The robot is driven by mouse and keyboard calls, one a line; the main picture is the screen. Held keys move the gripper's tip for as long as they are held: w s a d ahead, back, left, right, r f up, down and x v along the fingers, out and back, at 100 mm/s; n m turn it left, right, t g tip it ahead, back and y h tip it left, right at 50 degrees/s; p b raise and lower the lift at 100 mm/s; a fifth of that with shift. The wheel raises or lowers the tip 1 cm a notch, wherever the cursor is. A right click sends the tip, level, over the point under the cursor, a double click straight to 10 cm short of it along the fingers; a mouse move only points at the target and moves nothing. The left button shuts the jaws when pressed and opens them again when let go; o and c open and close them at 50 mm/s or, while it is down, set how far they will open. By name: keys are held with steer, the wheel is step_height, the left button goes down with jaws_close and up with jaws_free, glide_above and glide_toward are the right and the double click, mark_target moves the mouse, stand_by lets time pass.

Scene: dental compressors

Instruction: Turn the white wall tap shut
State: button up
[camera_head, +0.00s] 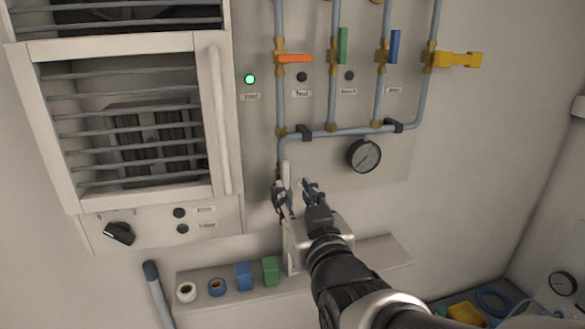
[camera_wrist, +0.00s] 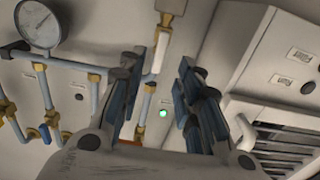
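The white wall tap (camera_head: 286,171) is on the lower left end of the blue wall piping in the head view. Its white lever points upward, in line with the pipe. In the wrist view the white lever (camera_wrist: 162,48) shows between my fingers, beside brass fittings. My gripper (camera_head: 297,190) is open, with one finger to each side of the tap in the head view. In the wrist view a gap shows between my gripper's fingers (camera_wrist: 161,62) and the lever. I cannot tell how deep the lever sits between them. The tap's body is partly hidden by my gripper.
Above are an orange lever (camera_head: 295,58), green lever (camera_head: 343,46), blue lever (camera_head: 395,46) and yellow lever (camera_head: 458,59). A pressure gauge (camera_head: 364,156) is to the right. A louvred cabinet (camera_head: 222,120) stands left. A shelf (camera_head: 385,251) below bears tape rolls and small boxes.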

mark_target(286, 178)
steer(key=x, duration=0.6)
steer(key=shift+w+f+p, duration=0.15)
steer(key=shift+w+p, duration=0.1)
steer(key=shift+p, duration=0.15)
steer(key=shift+c, duration=0.6)
jaws_close()
